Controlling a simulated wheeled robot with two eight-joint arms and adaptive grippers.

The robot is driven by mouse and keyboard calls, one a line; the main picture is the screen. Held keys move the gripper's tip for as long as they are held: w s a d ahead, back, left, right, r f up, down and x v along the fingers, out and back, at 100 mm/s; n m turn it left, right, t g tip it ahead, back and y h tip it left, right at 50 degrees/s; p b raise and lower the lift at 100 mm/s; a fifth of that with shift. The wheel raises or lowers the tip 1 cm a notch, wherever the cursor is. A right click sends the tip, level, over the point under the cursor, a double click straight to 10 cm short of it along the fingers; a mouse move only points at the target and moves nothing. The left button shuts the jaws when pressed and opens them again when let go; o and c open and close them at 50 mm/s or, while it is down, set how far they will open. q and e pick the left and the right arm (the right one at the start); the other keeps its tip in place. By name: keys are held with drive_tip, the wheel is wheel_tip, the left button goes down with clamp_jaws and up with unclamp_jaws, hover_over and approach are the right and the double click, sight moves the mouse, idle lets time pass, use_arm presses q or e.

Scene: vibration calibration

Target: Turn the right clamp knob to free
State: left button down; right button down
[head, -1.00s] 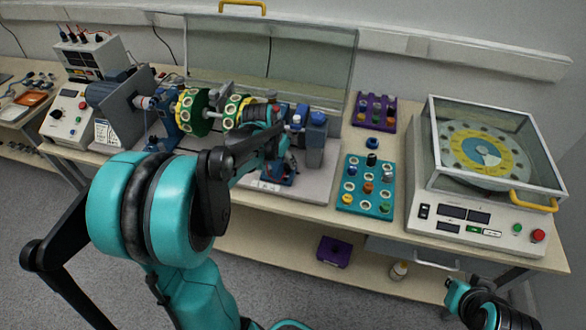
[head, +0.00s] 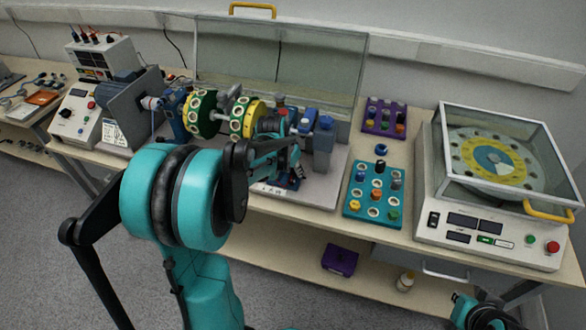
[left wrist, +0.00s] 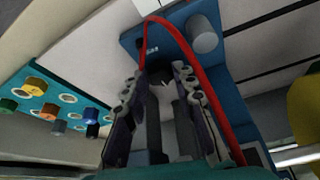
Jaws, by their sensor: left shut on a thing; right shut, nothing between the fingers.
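My left gripper (left wrist: 160,100) reaches down to the blue bearing support at the right end of the rotor rig. In the left wrist view its fingers are closed around a dark grey part with a pale mark, which looks like the right clamp knob (left wrist: 167,84). Fingers and arm hide most of it, so its setting cannot be read. The blue support (left wrist: 227,75) lies behind the fingers, with a grey cylinder (left wrist: 203,35) on it. A red cable (left wrist: 187,50) arches around the fingers. My right gripper (head: 472,308) is shut and empty at the lower right, partly cut off.
Green and yellow rotor discs (head: 201,113) stand left of the gripper, before a clear raised guard (head: 235,55). A teal tray (head: 351,205) of small parts and a purple tray (head: 372,127) lie right. A balance machine (head: 480,245) with a clear cover stands farther right.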

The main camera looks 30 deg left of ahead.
use_arm(q)
drive_tip(key=shift+d+n, duration=0.1)
drive_tip(key=shift+n, duration=0.2)
drive_tip(key=n, duration=0.1)
drive_tip(key=n+y+p, duration=0.1)
drive_tip(key=n, duration=0.1)
drive_tip(key=shift+d+n+y, duration=0.2)
drive_tip(key=shift+n+y, duration=0.1)
drive_tip(key=n, duration=0.2)
drive_tip(key=n+g+y+p, duration=0.1)
drive_tip(key=n, duration=0.1)
drive_tip(key=shift+w+d+n+y, duration=0.15)
drive_tip(key=shift+n+y, duration=0.15)
drive_tip(key=n, duration=0.1)
drive_tip(key=n+g, duration=0.1)
drive_tip(key=n, duration=0.1)
drive_tip(key=n+y, duration=0.1)
drive_tip(key=n, duration=0.1)
drive_tip(key=shift+w+d+g+p, duration=0.15)
drive_tip(key=shift+w+g+p, duration=0.15)
drive_tip(key=shift+g, duration=0.1)
drive_tip(key=n, duration=0.2)
drive_tip(key=n+g, duration=0.1)
drive_tip(key=n, duration=0.1)
drive_tip(key=shift+w+g+p, duration=0.1)
drive_tip(key=shift+g+p, duration=0.2)
drive_tip(key=shift+n, duration=0.5)
drive_tip(key=c, duration=1.2)
unclamp_jaws()
